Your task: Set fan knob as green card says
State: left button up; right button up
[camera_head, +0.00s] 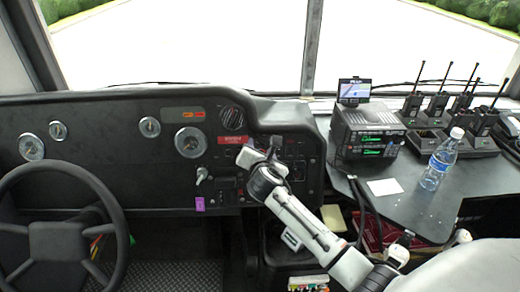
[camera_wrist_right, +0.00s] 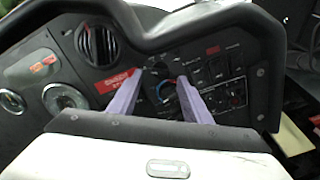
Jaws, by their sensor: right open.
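My right gripper (camera_head: 258,157) is in front of the right part of the dashboard. In the right wrist view its two purple fingers (camera_wrist_right: 161,79) are spread apart and empty, pointing at the control panel (camera_wrist_right: 222,70). A round dark knob with a blue and red arc (camera_wrist_right: 167,91) shows between the fingers, apart from them as far as I can tell. Its pointer setting is too small to read. I cannot tell which control is the fan knob. In the head view my gripper partly hides this panel. I cannot make out a green card. My left gripper is not in view.
A round vent (camera_head: 232,117) and red label (camera_head: 230,140) are beside the panel. The steering wheel (camera_head: 62,240) is at left.

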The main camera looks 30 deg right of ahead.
jog(key=shift+w+d+f, duration=0.2)
jog(key=shift+w+d, duration=0.1)
jog(key=shift+w, duration=0.2)
jog(key=c, duration=1.1)
